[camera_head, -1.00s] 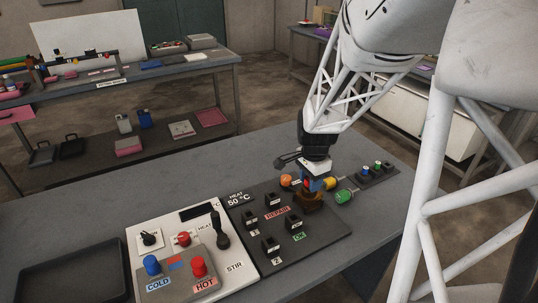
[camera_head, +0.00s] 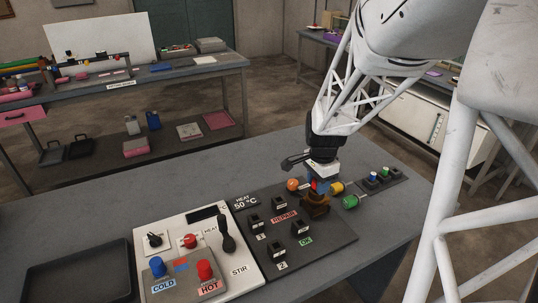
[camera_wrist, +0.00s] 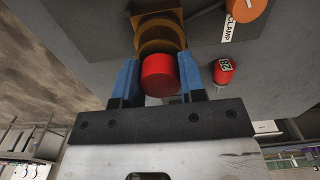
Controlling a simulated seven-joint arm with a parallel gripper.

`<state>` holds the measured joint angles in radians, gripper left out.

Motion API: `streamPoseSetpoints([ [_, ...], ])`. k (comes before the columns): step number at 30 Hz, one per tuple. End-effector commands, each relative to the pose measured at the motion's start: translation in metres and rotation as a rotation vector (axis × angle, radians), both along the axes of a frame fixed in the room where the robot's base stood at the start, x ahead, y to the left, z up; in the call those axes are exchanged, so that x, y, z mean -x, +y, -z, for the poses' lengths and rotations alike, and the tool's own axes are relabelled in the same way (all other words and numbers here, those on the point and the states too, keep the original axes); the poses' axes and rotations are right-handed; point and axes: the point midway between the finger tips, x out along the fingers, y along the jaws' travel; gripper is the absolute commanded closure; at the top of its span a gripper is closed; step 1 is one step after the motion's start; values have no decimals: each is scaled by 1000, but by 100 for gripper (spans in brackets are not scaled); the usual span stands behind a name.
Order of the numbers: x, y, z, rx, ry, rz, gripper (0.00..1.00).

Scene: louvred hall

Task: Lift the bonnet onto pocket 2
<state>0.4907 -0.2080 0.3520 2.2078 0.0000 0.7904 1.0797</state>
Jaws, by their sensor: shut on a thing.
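My gripper (camera_head: 318,187) is low over the dark board, at a brown round holder (camera_head: 315,208). In the wrist view its two blue fingers (camera_wrist: 160,84) are shut on a red cylinder (camera_wrist: 160,72), which I take to be the bonnet. The red cylinder is right at the brown ring-shaped holder (camera_wrist: 160,33); I cannot tell whether it is clear of it. Pocket 2 is the black socket (camera_head: 276,250) above the "2" label, nearer the camera on the board; nothing is seen standing in it.
Other black sockets (camera_head: 301,227) and a REPAIR label share the board. An orange knob (camera_head: 293,184), yellow piece (camera_head: 337,187) and green piece (camera_head: 350,202) crowd the gripper. A white panel (camera_head: 210,258) with a black lever (camera_head: 227,235) stands left.

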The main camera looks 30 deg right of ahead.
Motion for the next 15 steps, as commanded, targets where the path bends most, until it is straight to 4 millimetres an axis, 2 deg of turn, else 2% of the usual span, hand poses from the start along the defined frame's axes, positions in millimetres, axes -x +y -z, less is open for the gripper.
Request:
streamPoseSetpoints([
  [15,0,0,-42,1,-2,0,100],
])
